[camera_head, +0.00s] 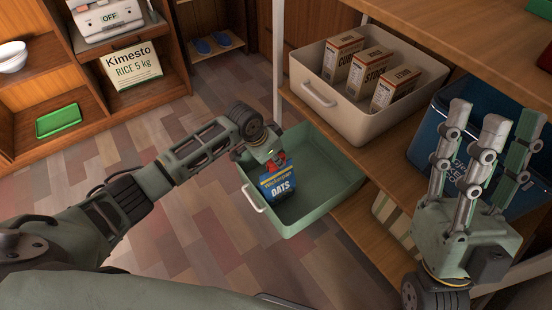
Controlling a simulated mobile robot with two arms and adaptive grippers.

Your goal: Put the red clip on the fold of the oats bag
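The oats bag (280,190), blue with a yellow band and white lettering, leans in the green bin (333,187). Something red, which looks like the red clip (278,158), shows at the bag's top edge, right at my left gripper (268,157). My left gripper reaches down over the bag's top; its fingers are mostly hidden, so I cannot tell whether they are shut on the clip or whether the clip is around the fold. My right gripper (488,125) is raised at the right with its fingers spread, holding nothing.
A cream bin (350,122) with several boxes stands on the shelf above and behind the green bin. A blue bin (427,135) is behind my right gripper. A shelf board (475,45) overhangs at top right.

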